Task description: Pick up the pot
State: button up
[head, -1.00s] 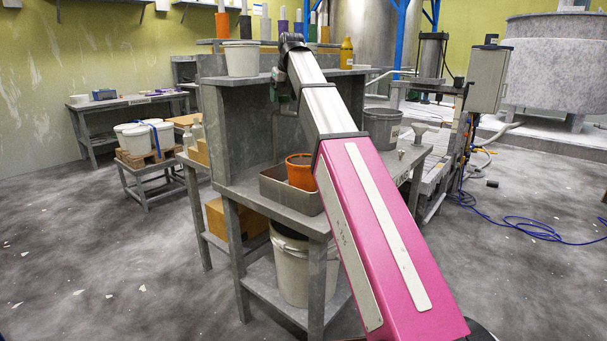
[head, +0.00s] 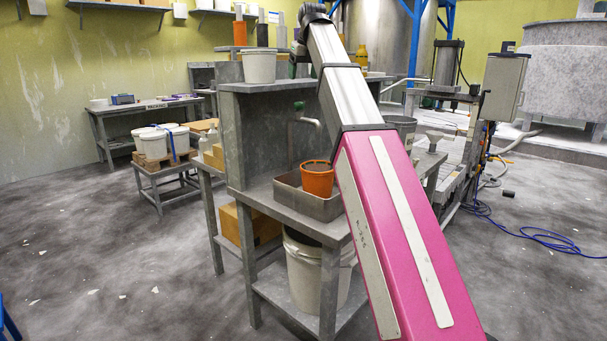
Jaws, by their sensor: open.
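The pot (head: 317,182) is orange, round and open-topped, and it stands upright in a shallow grey tray (head: 327,208) on the grey metal bench. Its front left side shows clearly. My pink and silver arm rises across the picture, passing just right of the pot and covering part of the tray's right side. My gripper is not visible; the far end of the arm bends away at the top of the picture.
A white pail (head: 259,67) stands on the bench's upper shelf, and a larger white bucket (head: 304,275) is on the lower shelf. Floor at left is open.

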aim_at(317, 176)
jog(key=k+j, duration=0.35)
jog(key=j, duration=0.15)
jog(key=k+j, duration=0.35)
jog(key=j, duration=0.2)
